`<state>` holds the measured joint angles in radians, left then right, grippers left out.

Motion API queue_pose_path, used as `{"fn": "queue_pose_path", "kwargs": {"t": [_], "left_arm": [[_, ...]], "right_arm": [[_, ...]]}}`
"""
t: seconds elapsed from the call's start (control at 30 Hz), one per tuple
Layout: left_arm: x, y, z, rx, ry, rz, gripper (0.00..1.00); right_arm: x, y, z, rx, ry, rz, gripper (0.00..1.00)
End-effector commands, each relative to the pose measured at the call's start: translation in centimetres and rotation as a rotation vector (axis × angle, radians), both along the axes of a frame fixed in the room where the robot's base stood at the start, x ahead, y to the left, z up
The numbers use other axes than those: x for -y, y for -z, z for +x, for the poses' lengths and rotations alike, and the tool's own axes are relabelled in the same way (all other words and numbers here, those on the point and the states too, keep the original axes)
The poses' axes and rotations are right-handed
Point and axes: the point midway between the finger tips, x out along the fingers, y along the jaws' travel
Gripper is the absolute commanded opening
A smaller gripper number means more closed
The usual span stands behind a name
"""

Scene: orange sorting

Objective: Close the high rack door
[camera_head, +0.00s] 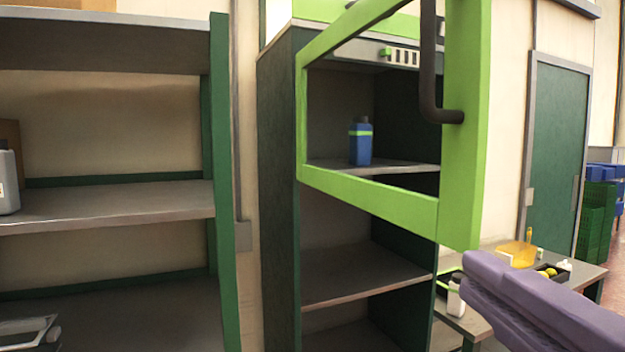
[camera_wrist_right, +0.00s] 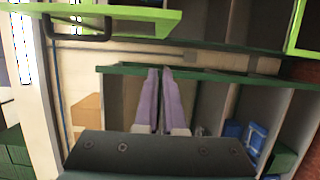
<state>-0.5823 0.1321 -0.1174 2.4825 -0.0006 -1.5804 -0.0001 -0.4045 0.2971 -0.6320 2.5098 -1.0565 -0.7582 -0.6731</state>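The high rack door (camera_head: 462,130) is a bright green frame with an open middle and a dark bent handle (camera_head: 428,60). It stands open, swung out in front of the tall dark rack (camera_head: 278,180). In the right wrist view the door (camera_wrist_right: 130,17) and its handle (camera_wrist_right: 75,36) are at the upper left. My right gripper (camera_head: 478,272) has purple fingers and is at the lower right, below the door and apart from the handle. In the right wrist view its fingers (camera_wrist_right: 160,72) lie close together with nothing between them. My left gripper is not in view.
A blue bottle (camera_head: 360,142) stands on the rack's upper shelf, seen through the door frame. An open shelf unit (camera_head: 222,180) is at the left. A low table (camera_head: 465,322) with a white bottle (camera_head: 456,295) and a yellow scoop (camera_head: 517,252) is behind my right gripper.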

Motion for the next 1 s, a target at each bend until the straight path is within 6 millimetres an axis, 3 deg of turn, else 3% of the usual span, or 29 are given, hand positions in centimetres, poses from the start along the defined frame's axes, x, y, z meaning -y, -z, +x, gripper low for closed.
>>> {"fn": "queue_pose_path", "kwargs": {"t": [0.17,0.47,0.7,1.0], "left_arm": [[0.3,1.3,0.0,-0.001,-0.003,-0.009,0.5],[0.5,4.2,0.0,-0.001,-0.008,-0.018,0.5],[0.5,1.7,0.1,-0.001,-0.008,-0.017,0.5],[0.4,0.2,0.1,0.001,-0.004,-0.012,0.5]], "right_arm": [[-0.1,0.2,1.1,0.015,0.001,-0.005,0.0],[-0.3,0.3,4.9,0.013,-0.002,-0.004,0.0],[-0.5,-0.4,9.9,0.005,0.001,-0.008,0.0],[3.0,-0.1,11.0,0.002,0.0,-0.006,0.0]]}}
